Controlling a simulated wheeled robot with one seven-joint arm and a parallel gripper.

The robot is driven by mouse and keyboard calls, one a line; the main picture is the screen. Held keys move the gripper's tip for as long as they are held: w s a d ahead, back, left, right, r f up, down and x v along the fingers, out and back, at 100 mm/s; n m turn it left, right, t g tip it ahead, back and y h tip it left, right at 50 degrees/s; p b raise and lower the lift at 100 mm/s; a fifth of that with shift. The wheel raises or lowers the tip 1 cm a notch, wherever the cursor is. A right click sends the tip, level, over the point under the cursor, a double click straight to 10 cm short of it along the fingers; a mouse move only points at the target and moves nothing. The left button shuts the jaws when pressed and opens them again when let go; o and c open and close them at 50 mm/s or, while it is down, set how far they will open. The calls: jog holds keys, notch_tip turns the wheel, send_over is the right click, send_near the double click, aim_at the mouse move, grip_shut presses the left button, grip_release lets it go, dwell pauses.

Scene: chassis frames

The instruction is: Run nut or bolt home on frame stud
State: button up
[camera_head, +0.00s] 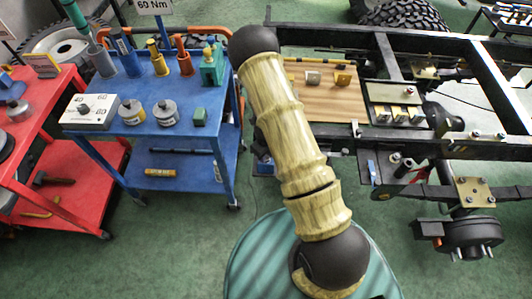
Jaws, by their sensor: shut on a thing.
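The black chassis frame (310,35) fills the upper right, with rails running across and back. A tan plate (473,192) with small bolts or studs sits on its lower right part. Below it a dark round hub (470,236) has several bright studs. Small bright fasteners (475,135) show on the near rail. I cannot tell which stud is the task's. My pale yellow arm rises from the bottom centre to a dark joint at the top. My gripper does not show, nor does anything in it; my arm covers part of the frame's left end.
A blue cart (140,190) at the left holds sockets, weights and a dial box (90,110). A red cart (85,165) stands farther left. A wooden board (315,100) with small blocks lies within the frame. Green floor is clear between the carts and my arm.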

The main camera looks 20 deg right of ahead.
jog(key=m+p, duration=0.2)
jog(key=m, duration=0.1)
jog(key=shift+r, duration=0.15)
jog(key=shift+m, duration=0.4)
jog(key=o, duration=1.1)
jog(key=shift+c, duration=0.2)
jog(key=shift+c, duration=1.1)
